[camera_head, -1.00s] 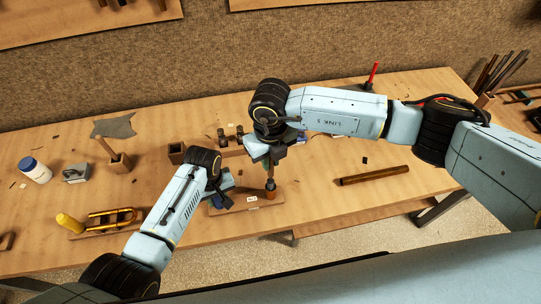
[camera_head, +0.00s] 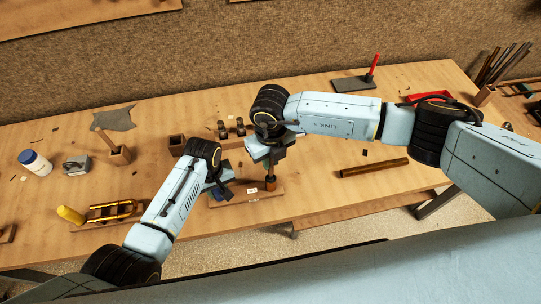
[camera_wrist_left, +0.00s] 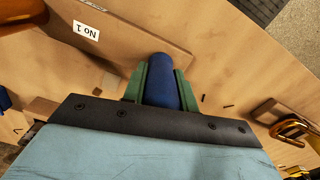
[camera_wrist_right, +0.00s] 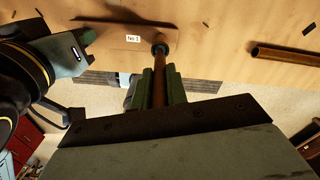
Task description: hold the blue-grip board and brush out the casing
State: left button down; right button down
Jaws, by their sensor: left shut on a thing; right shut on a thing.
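The wooden board (camera_head: 230,201) with a "No 1" label lies near the bench's front edge; it also shows in the left wrist view (camera_wrist_left: 135,40). My left gripper (camera_wrist_left: 161,72) is shut on its upright blue grip (camera_wrist_left: 162,85), with green fingers on both sides. The copper-coloured casing (camera_head: 270,185) stands on the board's right part. My right gripper (camera_wrist_right: 160,75) is shut on a brown rod-like brush handle (camera_wrist_right: 159,93), straight above the casing. The handle's far end meets a dark round part (camera_wrist_right: 160,49). The bristles are hidden, so how deep they sit cannot be told.
A copper tube (camera_head: 374,167) lies to the right. A grey plate (camera_head: 345,84) and a red tray (camera_head: 430,96) lie at the back right. Bench between tube and board is clear.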

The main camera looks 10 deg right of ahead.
dwell(0.6)
jog(key=shift+r, duration=2.4)
jog(key=shift+f, duration=0.25)
jog(key=shift+f, duration=2.15)
jog(key=shift+r, duration=2.4)
jog(key=shift+f, duration=0.2)
